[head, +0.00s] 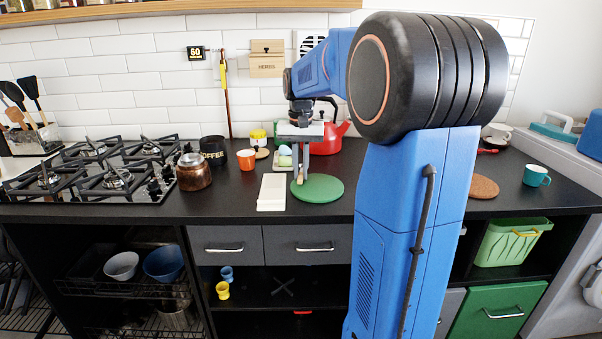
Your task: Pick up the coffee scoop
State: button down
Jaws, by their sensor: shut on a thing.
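My gripper (299,181) points down over the left edge of a round green mat (325,190) on the black worktop. Its fingers are shut on a small, narrow, tan thing, which I take to be the coffee scoop (298,178). Little of it shows between the fingers, so its bowl and handle cannot be told apart. I cannot tell whether it touches the mat or hangs just above it. A dark canister marked COFFEE (213,150) stands to the left, near the hob.
A cream board (271,192) lies just left of the mat. A copper pot (194,172), an orange mug (246,159) and a red kettle (329,138) stand around. The gas hob (95,170) is at left. My arm hides the worktop's right middle; a teal mug (536,175) stands beyond.

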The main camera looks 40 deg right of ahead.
aim_at(300, 174)
notch_tip(300, 174, up, 10)
dwell(0.5)
jog(key=shift+f, duration=0.1)
